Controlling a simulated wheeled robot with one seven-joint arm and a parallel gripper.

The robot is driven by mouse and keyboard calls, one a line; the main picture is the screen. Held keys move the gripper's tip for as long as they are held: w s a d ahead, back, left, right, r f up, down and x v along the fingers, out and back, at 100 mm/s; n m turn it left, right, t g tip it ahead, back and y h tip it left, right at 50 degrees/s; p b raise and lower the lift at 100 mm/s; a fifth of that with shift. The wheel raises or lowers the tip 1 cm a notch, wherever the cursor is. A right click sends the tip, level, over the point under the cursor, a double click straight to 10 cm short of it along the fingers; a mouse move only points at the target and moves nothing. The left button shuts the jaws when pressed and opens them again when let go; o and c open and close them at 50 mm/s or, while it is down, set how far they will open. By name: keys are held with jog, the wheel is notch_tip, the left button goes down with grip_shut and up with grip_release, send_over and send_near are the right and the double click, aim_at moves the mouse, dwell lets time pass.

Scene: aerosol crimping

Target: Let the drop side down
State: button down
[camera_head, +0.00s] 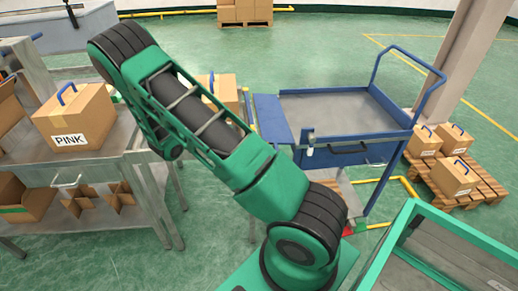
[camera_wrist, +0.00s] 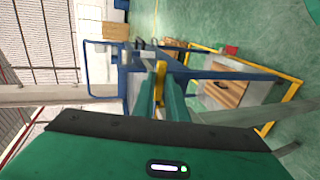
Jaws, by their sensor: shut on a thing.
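The blue cart (camera_head: 350,106) has a grey tray top and stands right of centre in the head view. Its drop side, a blue panel (camera_head: 272,118), sticks out at the tray's left end, and its exact tilt is hard to tell. In the wrist view my gripper (camera_wrist: 160,92) is shut on a narrow yellow piece (camera_wrist: 159,76) by the blue cart (camera_wrist: 202,74). Whether that piece is fixed to the drop side I cannot tell. In the head view my own arm hides my gripper.
A steel bench (camera_head: 105,150) with a PINK carton (camera_head: 75,118) stands at left. A pallet (camera_head: 480,182) with several cartons lies right of the cart. A green-framed table (camera_head: 385,250) is at lower right. Open floor (camera_head: 330,45) lies behind the cart.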

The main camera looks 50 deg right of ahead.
jog(key=c, duration=1.8)
grip_release()
jog(key=v, duration=1.1)
jog(key=shift+d, duration=0.15)
